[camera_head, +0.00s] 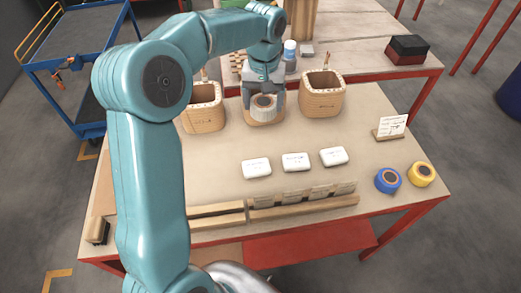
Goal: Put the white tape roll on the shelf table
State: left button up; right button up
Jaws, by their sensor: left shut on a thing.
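The white tape roll (264,113) has a pale ribbed side and a brown core. It is at the far middle of the front table (225,150), over a small wooden base (251,120); I cannot tell whether they touch. My left gripper (264,97) points down and is shut on the roll, its fingers at either side. The back table (365,68), wooden-topped with red legs, stands behind. A red lower shelf (310,243) shows under the front table. I cannot tell which the task calls the shelf table. My right gripper is not in view.
Several white packs lie in front. A blue roll (388,180) and a yellow roll (421,174) sit at the right. A black-and-red box (407,50) is on the back table. A blue cart (85,45) stands left.

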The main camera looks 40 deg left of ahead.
pick_arm(q)
jog(key=a, duration=0.2)
jog(key=a+n, duration=0.1)
jog(key=shift+s+a+r, duration=0.25)
jog(key=shift+s+r, duration=0.05)
send_near(253, 151)
jog(key=shift+s+d, duration=0.1)
jog(key=shift+f, duration=2.7)
jog(key=o, duration=1.1)
jog(key=shift+f, duration=0.1)
notch_tip(253, 151, up, 12)
jog(key=shift+r, duration=0.2)
